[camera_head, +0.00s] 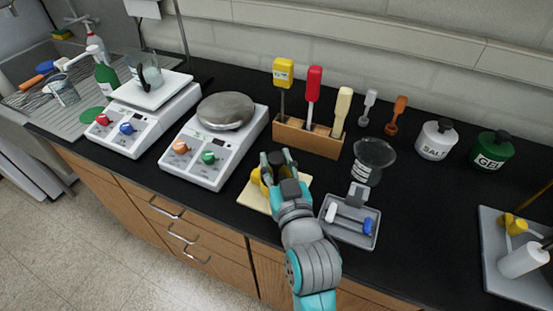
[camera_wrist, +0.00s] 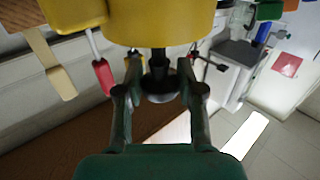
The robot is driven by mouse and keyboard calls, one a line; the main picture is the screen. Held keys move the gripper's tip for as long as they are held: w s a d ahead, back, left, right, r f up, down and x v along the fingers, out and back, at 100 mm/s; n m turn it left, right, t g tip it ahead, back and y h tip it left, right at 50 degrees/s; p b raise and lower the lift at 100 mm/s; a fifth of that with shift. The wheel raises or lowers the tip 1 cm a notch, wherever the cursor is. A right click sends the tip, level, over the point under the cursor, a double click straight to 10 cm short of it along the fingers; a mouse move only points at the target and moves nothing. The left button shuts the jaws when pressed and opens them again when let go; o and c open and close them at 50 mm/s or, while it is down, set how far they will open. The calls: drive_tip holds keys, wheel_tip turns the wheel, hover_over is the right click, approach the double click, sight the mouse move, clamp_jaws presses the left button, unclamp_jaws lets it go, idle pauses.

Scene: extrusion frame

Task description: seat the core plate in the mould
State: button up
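No part is clearly identifiable as a core plate or a mould. A yellow piece (camera_head: 256,178) is at my gripper (camera_head: 278,158), above a beige board (camera_head: 254,198) on the black bench; the gripper hides part of it. In the wrist view a large yellow body (camera_wrist: 160,20) fills the top, with a black stem and dark round knob (camera_wrist: 160,88) below it. My gripper's two fingers (camera_wrist: 160,78) stand apart on either side of the knob. Whether they press on it cannot be told.
A grey tray (camera_head: 346,236) with small white and blue pieces lies right of my gripper. A wooden rack (camera_head: 308,137) with coloured-handled tools stands behind. Two white scales (camera_head: 207,158) (camera_head: 140,122) are at left. A glass beaker (camera_head: 372,158) and jars stand at right, with free bench between.

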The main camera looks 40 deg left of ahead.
drive_tip(key=o, duration=0.4)
drive_tip(key=shift+f, duration=0.15)
drive_tip(key=v, duration=1.2)
